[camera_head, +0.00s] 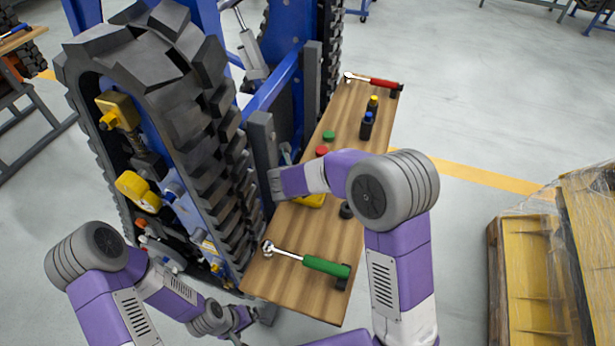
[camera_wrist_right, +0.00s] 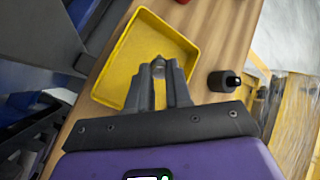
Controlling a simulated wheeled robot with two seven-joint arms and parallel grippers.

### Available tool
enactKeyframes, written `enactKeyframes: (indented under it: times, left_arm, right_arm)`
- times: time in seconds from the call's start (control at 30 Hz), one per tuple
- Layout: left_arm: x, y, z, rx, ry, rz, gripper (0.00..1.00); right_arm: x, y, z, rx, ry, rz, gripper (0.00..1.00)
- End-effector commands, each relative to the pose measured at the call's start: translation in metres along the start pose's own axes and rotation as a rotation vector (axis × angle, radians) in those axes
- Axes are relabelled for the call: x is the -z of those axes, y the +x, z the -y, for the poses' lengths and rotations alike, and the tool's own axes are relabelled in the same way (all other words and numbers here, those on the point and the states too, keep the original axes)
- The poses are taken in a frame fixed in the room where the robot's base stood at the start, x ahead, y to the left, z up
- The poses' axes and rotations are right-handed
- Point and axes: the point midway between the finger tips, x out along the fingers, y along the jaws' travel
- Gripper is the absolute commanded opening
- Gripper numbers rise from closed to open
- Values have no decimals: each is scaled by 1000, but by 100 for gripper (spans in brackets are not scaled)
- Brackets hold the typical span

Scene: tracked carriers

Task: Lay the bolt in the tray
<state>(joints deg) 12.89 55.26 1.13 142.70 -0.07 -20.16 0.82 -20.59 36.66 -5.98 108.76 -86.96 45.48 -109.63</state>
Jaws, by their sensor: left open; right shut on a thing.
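The yellow tray (camera_wrist_right: 188,29) lies on the wooden bench, and in the head view only part of it (camera_head: 312,201) shows under my right arm. My right gripper (camera_wrist_right: 160,70) is shut on the bolt (camera_wrist_right: 160,62), a small grey piece between the fingertips, mostly hidden by them. The fingertips and bolt appear over the tray's inside; I cannot tell the height above its floor. In the head view my right gripper is largely hidden behind its own arm. My left gripper (camera_head: 238,322) is open and low at the bench's near-left end, away from the tray.
The bench (camera_head: 300,228) carries a green-handled ratchet (camera_head: 318,265), a red-handled ratchet (camera_head: 375,82), and dark bottles (camera_head: 366,127). A black item (camera_wrist_right: 224,81) stands just right of the tray. A tracked carrier (camera_head: 190,110) borders the bench's left. A wrapped pallet (camera_head: 545,270) stands right.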

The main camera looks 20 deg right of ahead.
Motion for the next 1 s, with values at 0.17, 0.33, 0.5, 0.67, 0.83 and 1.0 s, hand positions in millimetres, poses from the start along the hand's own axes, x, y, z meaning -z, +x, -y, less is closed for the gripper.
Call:
enactKeyframes:
  times: [0.17, 0.33, 0.5, 0.67, 0.83, 1.0]
  left_arm:
    - [0, 10, 4, 0, 0, 0, 100]
    - [0, 10, 4, 0, 0, 0, 100]
    - [0, 10, 4, 0, 0, 0, 100]
    - [0, 10, 4, 0, 0, 0, 100]
    - [0, 10, 4, 0, 0, 0, 100]
    - [0, 9, 3, 0, 0, 0, 100]
  right_arm:
    - [6, 10, -7, 0, -1, 0, 0]
    - [7, 11, -7, 0, -1, 0, 0]
    - [6, 10, -7, 0, -1, 1, 21]
    - [6, 10, -7, 0, -1, 0, 45]
    - [6, 10, -7, 0, 0, 0, 49]
    - [6, 8, -7, -1, -1, 1, 49]
